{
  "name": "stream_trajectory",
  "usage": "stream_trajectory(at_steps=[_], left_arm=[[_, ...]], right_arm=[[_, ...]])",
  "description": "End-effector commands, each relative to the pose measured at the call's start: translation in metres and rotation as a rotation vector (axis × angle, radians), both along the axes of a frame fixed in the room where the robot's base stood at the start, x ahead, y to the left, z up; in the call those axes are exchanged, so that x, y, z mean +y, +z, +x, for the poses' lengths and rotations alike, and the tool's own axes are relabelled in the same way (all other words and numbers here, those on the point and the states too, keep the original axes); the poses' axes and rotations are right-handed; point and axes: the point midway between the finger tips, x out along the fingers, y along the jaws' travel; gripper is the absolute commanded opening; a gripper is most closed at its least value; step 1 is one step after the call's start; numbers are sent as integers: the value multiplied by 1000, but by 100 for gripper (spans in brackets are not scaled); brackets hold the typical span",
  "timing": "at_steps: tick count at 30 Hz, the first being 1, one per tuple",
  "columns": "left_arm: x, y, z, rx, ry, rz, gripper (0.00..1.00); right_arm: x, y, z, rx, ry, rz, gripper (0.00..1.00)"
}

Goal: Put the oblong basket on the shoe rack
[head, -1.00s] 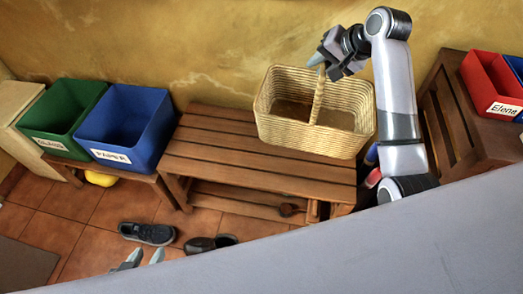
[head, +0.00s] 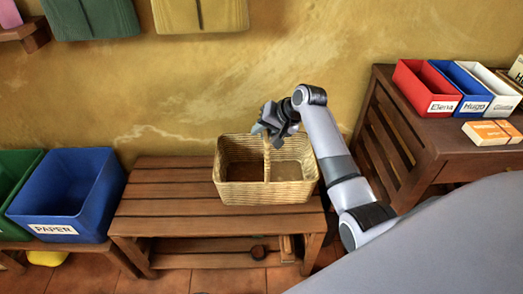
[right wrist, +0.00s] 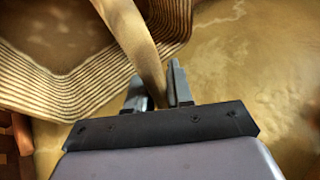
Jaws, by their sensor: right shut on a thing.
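The oblong basket (head: 265,195) is woven and straw-coloured, with a handle arching over its middle. It is upright over the right part of the wooden slatted shoe rack (head: 160,208) in the head view. I cannot tell whether its bottom touches the slats. My right gripper (head: 268,128) is shut on the handle at the top. In the right wrist view, the gripper's fingers (right wrist: 158,88) close around the handle band (right wrist: 133,35), with the basket's striped wall (right wrist: 60,90) at left. My left gripper is not in view.
A blue PAPER bin (head: 65,195) stands left of the rack. A dark wooden bench (head: 430,140) with red (head: 425,88), blue and white boxes stands at right. The yellow wall is close behind. The rack's left top is bare.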

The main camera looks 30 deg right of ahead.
Motion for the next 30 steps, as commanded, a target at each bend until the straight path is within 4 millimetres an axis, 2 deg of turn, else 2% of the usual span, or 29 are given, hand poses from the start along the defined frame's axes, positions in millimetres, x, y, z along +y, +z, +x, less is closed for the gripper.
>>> stream_trajectory(at_steps=[1, 8, 15, 26, 27, 29, 30], left_arm=[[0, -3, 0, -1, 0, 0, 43], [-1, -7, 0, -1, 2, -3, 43], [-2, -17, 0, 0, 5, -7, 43], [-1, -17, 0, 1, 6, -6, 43], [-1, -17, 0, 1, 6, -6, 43], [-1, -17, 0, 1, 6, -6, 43], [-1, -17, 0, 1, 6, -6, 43]], right_arm=[[0, -7, 1, -4, -1, 2, 0], [0, -22, 1, -5, 0, 2, 0], [0, -56, 1, -4, -1, 3, 0], [0, -59, 1, -5, -1, 1, 0], [0, -62, 0, 0, 0, 1, 24], [0, -61, 0, 0, 0, 1, 44], [0, -61, 0, 0, 0, 1, 47]])
